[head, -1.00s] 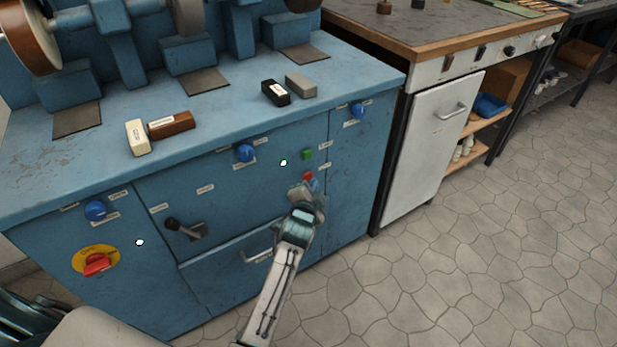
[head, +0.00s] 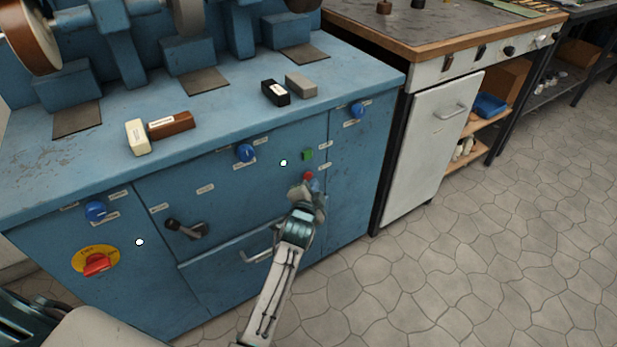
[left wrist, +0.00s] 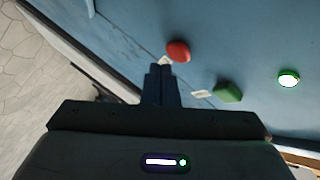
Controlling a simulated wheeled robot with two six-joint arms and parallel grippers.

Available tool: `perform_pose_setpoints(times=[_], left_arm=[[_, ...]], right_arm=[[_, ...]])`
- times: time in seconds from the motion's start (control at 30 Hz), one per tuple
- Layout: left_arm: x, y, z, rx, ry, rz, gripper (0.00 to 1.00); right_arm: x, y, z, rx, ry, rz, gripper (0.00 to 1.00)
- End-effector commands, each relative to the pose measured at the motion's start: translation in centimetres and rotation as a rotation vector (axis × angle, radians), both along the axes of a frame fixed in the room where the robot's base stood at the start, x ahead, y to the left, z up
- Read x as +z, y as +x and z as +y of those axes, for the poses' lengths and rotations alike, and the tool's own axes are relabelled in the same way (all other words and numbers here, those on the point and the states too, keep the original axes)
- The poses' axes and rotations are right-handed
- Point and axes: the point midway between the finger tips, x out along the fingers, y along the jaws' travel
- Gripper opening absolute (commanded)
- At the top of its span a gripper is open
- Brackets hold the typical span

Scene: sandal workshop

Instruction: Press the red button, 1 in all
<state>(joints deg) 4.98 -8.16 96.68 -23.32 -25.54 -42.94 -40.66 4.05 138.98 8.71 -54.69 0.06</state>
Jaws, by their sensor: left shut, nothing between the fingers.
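The red button (head: 308,175) is on the front panel of the blue machine, just below a green button (head: 306,155). In the left wrist view the red button (left wrist: 178,51) is a round red cap just beyond and a little right of my fingertips. My left gripper (head: 311,183) is shut and empty, with its tips right at the red button's lower side. In the left wrist view the left gripper (left wrist: 161,70) points at the panel. I cannot tell whether the tips touch the button. The green button (left wrist: 228,92) sits to the right there. My right gripper does not show.
A lit white lamp (head: 284,162) is left of the buttons. A red rotary switch on a yellow plate (head: 96,262), blue knobs (head: 246,153) and a black lever (head: 186,228) also stick out. A drawer handle (head: 259,256) lies behind my left arm. The floor at right is clear.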

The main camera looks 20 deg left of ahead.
Motion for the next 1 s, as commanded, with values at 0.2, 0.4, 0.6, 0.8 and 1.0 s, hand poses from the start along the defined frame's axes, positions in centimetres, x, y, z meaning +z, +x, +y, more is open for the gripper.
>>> perform_pose_setpoints(times=[0.2, 0.4, 0.6, 0.8, 1.0], left_arm=[[0.02, 0.02, 0.03, 0.000, 0.000, 0.000, 0.00], [0.16, 0.40, 0.51, 0.000, 0.002, 0.000, 0.00], [0.05, 0.54, 0.68, 0.000, 0.001, -0.001, 0.00], [0.04, 0.54, 0.68, 0.000, 0.000, 0.000, 0.00], [0.05, 0.64, 0.80, 0.000, 0.000, 0.000, 0.00]], right_arm=[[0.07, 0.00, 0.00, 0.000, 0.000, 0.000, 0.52], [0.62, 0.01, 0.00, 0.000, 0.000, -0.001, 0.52], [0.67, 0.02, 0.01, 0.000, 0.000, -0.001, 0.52], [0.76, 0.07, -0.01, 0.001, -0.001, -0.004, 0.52], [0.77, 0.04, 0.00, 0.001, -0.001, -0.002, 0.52]])
